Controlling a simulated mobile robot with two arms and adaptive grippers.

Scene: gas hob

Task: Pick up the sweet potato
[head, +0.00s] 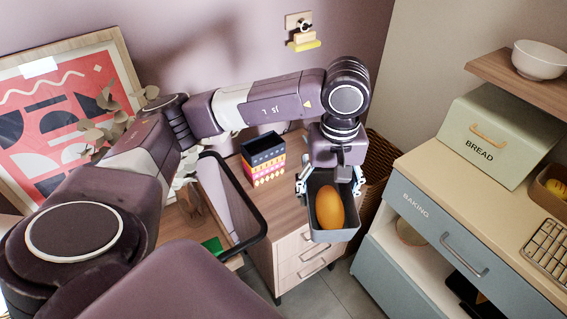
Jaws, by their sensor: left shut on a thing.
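A smooth orange oval thing, which looks like the sweet potato (330,207), lies inside a small grey open box (334,236). My left gripper (329,184) comes down from above at the back of the box. Its fingers are spread to the left and right outer sides of the box and are shut on it. The fingers do not visibly touch the sweet potato. The box appears near the right front edge of the wooden drawer unit; whether its base touches anything is hidden. My right gripper is not in view.
Stacked patterned boxes (264,160) stand on the wooden drawer unit (306,252). A wicker basket (381,155) is behind. Grey floor (352,295) shows between the units.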

